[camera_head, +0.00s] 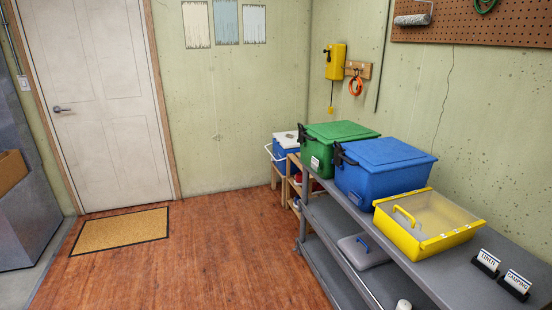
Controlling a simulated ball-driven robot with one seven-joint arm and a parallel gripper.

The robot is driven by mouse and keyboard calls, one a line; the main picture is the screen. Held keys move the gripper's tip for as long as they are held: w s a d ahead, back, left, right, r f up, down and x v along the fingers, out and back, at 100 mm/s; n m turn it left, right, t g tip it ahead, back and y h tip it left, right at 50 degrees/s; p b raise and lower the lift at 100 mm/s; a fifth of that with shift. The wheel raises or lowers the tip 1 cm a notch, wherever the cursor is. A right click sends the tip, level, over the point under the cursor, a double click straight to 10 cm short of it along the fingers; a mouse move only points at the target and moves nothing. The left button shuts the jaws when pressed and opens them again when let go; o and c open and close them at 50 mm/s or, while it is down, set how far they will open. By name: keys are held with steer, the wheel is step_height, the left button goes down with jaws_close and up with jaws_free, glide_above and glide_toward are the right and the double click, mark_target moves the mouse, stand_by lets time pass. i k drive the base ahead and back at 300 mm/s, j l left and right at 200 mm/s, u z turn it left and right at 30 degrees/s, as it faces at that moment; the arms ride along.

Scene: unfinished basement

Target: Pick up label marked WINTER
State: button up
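Two small white labels in black holders stand on the grey shelf top (405,255) at the lower right. The left label (487,261) has a short dark word that is too small to read surely; I cannot tell whether it says WINTER. The right label (517,284) appears to read CAMPING. Another small white label (315,163) is on the front of the green bin (340,132), its text unreadable. My gripper is out of view.
A blue lidded bin (383,167) and a yellow tray-like box (428,220) with a handle stand on the shelf top. A grey lidded box (363,250) sits on the lower shelf. The wooden floor (200,265) left of the shelf is clear, with a doormat (122,231) by the door.

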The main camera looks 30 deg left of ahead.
mark_target(315, 161)
steer(key=i+j+u, duration=0.7)
steer(key=u, duration=0.15)
steer(key=i+u, duration=0.45)
steer(key=i+j, duration=0.05)
steer(key=i, duration=0.05)
